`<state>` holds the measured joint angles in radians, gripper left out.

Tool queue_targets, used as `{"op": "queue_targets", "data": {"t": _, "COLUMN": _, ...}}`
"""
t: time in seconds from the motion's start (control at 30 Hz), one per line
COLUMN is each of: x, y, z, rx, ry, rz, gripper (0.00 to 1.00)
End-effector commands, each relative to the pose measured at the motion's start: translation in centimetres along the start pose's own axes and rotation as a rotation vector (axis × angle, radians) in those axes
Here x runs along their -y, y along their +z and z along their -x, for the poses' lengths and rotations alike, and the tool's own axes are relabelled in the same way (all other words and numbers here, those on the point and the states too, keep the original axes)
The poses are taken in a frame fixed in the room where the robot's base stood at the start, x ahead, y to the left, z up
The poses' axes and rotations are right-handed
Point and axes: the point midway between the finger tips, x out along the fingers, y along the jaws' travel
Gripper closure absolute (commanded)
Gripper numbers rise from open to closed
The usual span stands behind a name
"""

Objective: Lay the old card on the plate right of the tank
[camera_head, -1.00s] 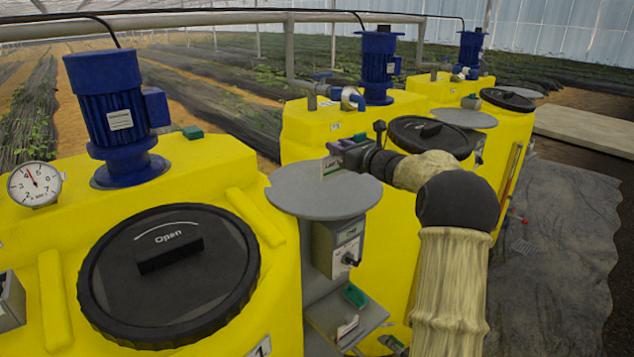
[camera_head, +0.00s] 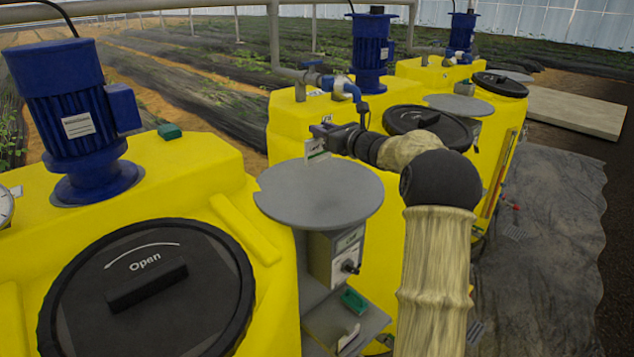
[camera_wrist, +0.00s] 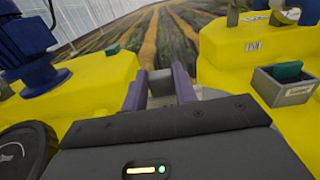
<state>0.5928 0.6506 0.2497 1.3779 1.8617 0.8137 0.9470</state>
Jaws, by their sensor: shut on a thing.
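The plate is a grey round disc (camera_head: 325,198) on a stand, right of the front yellow tank (camera_head: 185,180) with its black "Open" lid (camera_head: 150,290). Part of the plate (camera_wrist: 213,93) shows behind the fingers.
Below the plate are a grey control box (camera_head: 335,258) and a tray with a green item (camera_head: 353,301). Blue motors (camera_head: 75,115) stand on the tanks. A second yellow tank (camera_head: 300,118) is close behind the gripper. The plate's top looks clear.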

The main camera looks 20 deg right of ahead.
Motion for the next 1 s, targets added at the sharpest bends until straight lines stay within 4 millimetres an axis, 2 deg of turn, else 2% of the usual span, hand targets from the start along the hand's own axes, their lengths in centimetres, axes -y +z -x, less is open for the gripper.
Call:
{"op": "queue_targets", "data": {"t": 0.27, "x": -0.3, "y": -0.2, "z": -0.2, "rx": 0.0, "ry": 0.006, "rz": -0.001, "gripper": 1.0}}
{"op": "queue_targets", "data": {"t": 0.37, "x": -0.2, "y": -1.3, "z": -0.2, "rx": -0.002, "ry": 0.006, "rz": -0.004, "gripper": 1.0}}
{"op": "queue_targets", "data": {"t": 0.6, "x": -0.1, "y": -5.4, "z": -0.1, "rx": -0.003, "ry": 0.002, "rz": -0.005, "gripper": 1.0}}
{"op": "queue_targets", "data": {"t": 0.7, "x": -0.1, "y": -6.1, "z": -0.1, "rx": 0.0, "ry": 0.002, "rz": -0.002, "gripper": 1.0}}
{"op": "queue_targets", "data": {"t": 1.0, "x": -0.1, "y": -6.4, "z": -0.1, "rx": 0.0, "ry": 0.002, "rz": 0.0, "gripper": 1.0}}
